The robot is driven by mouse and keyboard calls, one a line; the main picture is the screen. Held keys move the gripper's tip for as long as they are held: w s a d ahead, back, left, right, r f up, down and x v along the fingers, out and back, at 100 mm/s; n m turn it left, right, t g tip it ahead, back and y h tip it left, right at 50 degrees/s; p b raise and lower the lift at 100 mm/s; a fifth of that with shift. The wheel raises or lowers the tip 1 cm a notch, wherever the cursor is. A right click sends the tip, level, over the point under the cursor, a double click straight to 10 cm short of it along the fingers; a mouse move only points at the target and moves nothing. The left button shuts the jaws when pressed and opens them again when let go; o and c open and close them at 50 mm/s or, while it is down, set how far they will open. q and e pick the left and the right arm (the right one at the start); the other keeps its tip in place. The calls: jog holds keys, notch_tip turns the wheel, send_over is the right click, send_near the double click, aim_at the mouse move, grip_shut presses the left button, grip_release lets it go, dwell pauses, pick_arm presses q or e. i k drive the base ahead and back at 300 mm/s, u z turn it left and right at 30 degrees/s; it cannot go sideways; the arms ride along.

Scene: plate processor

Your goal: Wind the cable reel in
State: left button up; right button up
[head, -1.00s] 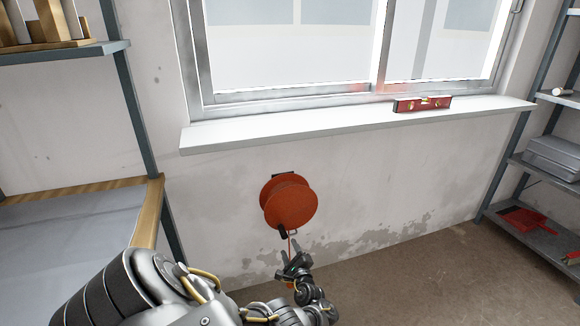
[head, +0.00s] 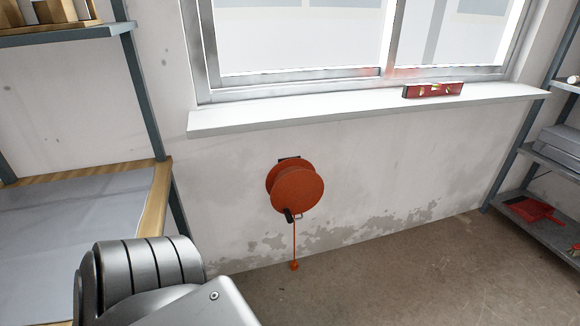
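The orange cable reel (head: 298,190) is mounted on the wall below the window sill. Its black crank handle (head: 288,215) points down at the lower left of the reel's face. A short orange cable (head: 294,243) hangs straight down from the reel and ends in an orange plug (head: 294,266) close to the floor line. My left arm shows only as a grey link at the bottom left, apart from the reel. Neither gripper is in view.
A red spirit level (head: 433,90) lies on the white window sill (head: 350,108). A wood-edged workbench (head: 160,195) stands at left. A metal shelf (head: 545,170) with a grey case and red dustpan stands at right. The floor between is clear.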

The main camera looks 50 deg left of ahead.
aim_at(294, 186)
jog(key=k, duration=0.5)
jog(key=z, duration=1)
jog(key=i, duration=0.85)
jog(key=u, duration=3.8)
